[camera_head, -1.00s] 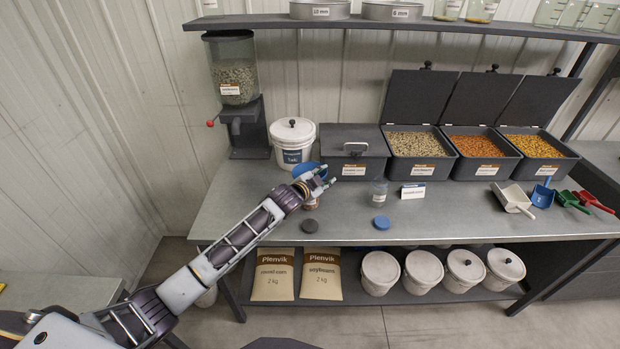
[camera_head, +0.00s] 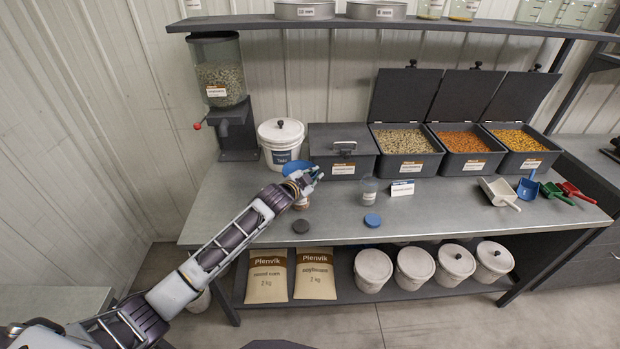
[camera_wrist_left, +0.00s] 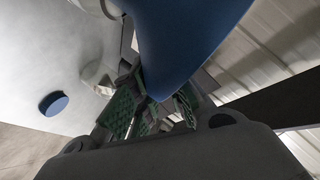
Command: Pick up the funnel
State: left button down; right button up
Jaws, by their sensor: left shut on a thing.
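The blue funnel (camera_head: 294,166) shows partly behind my left gripper (camera_head: 312,176) in the head view, in front of the white tub. My left gripper is shut on the funnel. In the left wrist view the funnel's blue cone (camera_wrist_left: 185,40) runs down between the green-padded fingers (camera_wrist_left: 152,112). A small jar (camera_head: 301,204) with a brownish label or content stands just below the gripper. Whether the funnel's tip is clear of the jar is hidden. My right gripper is not in view.
A white lidded tub (camera_head: 281,143) and a seed dispenser (camera_head: 222,90) stand behind. A closed dark bin (camera_head: 343,150) is to the right. A clear jar (camera_head: 369,190), a blue lid (camera_head: 372,220) and a dark lid (camera_head: 301,226) are close by. The bench's left front is clear.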

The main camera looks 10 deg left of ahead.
pick_arm(q)
notch_tip(320, 180, up, 10)
jog(key=shift+f+b, duration=0.25)
jog(key=shift+b, duration=0.2)
dwell(0.6)
jog(key=shift+w+a+f+b, duration=0.35)
jog(key=shift+a+b, duration=0.3)
jog(key=shift+b, duration=0.5)
